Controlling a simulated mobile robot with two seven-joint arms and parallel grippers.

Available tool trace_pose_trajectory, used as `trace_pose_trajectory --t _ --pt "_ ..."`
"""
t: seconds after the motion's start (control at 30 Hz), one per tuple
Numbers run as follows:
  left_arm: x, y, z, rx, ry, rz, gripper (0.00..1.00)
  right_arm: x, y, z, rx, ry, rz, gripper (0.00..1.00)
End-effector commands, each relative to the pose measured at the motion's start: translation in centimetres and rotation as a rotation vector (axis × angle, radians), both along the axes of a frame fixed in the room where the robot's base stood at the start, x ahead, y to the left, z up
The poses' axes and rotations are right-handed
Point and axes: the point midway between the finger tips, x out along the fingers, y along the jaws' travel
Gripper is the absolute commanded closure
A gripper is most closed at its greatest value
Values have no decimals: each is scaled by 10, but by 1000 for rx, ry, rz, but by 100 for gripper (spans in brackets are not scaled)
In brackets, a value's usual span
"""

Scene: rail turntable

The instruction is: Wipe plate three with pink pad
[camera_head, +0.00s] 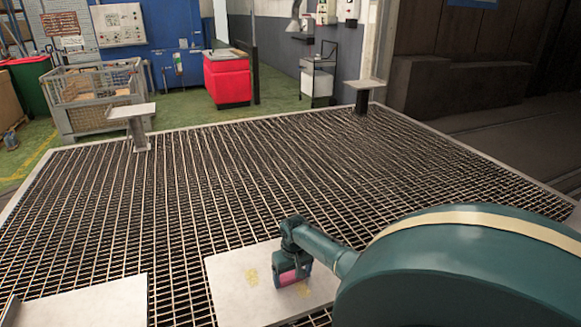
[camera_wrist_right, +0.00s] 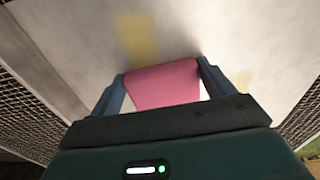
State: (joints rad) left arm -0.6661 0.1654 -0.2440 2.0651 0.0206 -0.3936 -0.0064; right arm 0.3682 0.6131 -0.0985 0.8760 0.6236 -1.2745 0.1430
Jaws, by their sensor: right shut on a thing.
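My right gripper (camera_head: 293,279) reaches in from the right in the head view and is shut on the pink pad (camera_head: 289,275). In the right wrist view the pad (camera_wrist_right: 165,84) sits between the two blue-grey fingers. Both are over a pale plate (camera_head: 232,296) on the grating; I cannot tell if the pad touches it. A yellow mark (camera_head: 251,277) lies left of the pad and another (camera_head: 303,290) close to its right. No number shows on the plate. My left gripper is not in view.
Another pale plate (camera_head: 100,303) lies at the lower left, with a gap of grating between. Two small raised plates on posts stand at the back left (camera_head: 130,111) and back right (camera_head: 361,85). The middle grating (camera_head: 230,190) is clear. A wire crate (camera_head: 98,95) stands beyond.

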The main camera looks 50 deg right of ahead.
Motion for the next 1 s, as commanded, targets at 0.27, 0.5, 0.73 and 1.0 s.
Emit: trace_pose_trajectory --t 0.27,0.5,0.73,1.0 --pt "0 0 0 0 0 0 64 -22 11 -4 4 16 0 37" --pt "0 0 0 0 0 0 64 -32 17 -4 4 17 3 37" --pt "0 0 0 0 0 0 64 -48 25 -2 4 16 0 37" --pt "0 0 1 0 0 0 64 -56 30 -1 3 13 2 37"
